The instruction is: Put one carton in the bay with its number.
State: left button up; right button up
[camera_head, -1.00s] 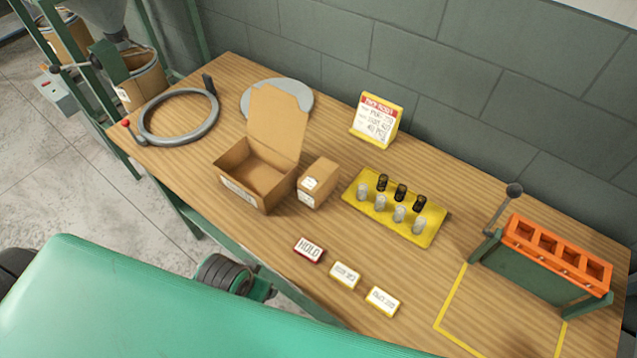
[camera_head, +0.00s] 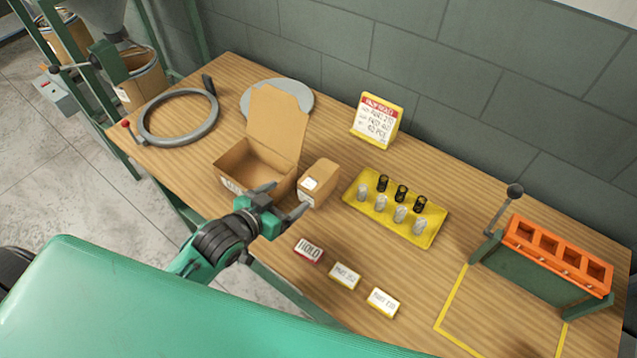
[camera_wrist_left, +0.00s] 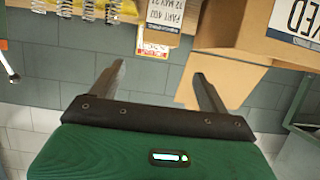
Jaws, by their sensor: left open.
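A small closed brown carton (camera_head: 321,180) with white labels stands on the bench beside the open box. In the left wrist view, upside down, the carton (camera_wrist_left: 187,20) shows a label reading about "PART 407". My left gripper (camera_head: 291,199) is open and empty, just on the near side of the carton, its fingers pointing toward it; the fingers also show in the wrist view (camera_wrist_left: 158,70). Three small signs lie along the front: a red-edged HOLD sign (camera_head: 309,250) and two yellow-edged signs (camera_head: 344,276) and (camera_head: 383,302) with small part numbers. My right gripper is not in view.
An open carton (camera_head: 236,164) with raised flap stands left of the small carton. A yellow tray (camera_head: 428,232) holds several springs, with a ticket stand (camera_head: 376,121) behind. An orange-topped rack (camera_head: 556,253) with a lever stands right. Bare wood lies between tray and signs.

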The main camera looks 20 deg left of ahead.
aim_at(317, 175)
pick_arm(q)
jog(key=x, duration=0.3)
jog(key=p+x, duration=0.1)
jog(key=x, duration=0.2)
jog(key=p+x, duration=0.1)
jog(key=x, duration=0.1)
jog(key=shift+w+d+r, duration=0.1)
jog(key=shift+w+d, duration=0.05)
jog(key=shift+w, duration=0.3)
jog(key=shift+w+d+p, duration=0.25)
jog(key=shift+w+p, duration=0.25)
jog(key=shift+p, duration=0.05)
jog(key=x, duration=0.1)
jog(key=p+x, duration=0.1)
jog(key=x, duration=0.1)
jog(key=shift+f, duration=0.3)
jog(key=shift+w+d+f, duration=0.1)
jog(key=shift+w+f, duration=0.15)
jog(key=shift+w, duration=0.05)
jog(key=c, duration=1.2)
jog(key=shift+r, duration=0.1)
jog(key=c, duration=0.4)
